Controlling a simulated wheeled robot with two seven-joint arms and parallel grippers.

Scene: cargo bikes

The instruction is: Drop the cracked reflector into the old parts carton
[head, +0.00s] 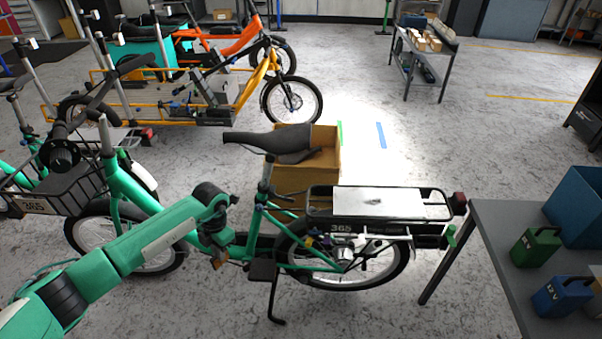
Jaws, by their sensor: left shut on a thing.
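My left gripper (217,256) hangs down at the end of my green arm, in front of the green cargo bike (330,262). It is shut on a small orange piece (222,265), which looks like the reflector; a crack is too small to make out. An open brown carton (325,165) stands on the floor behind the bike, right of and beyond my gripper. The black saddle hides part of its opening, and its inside is only partly seen. I cannot read a label on it. My right gripper is out of view.
The saddle (272,143) and rear rack (380,203) of the bike stand between me and the carton. Orange and yellow bikes stand behind left. Floor right of the carton is clear.

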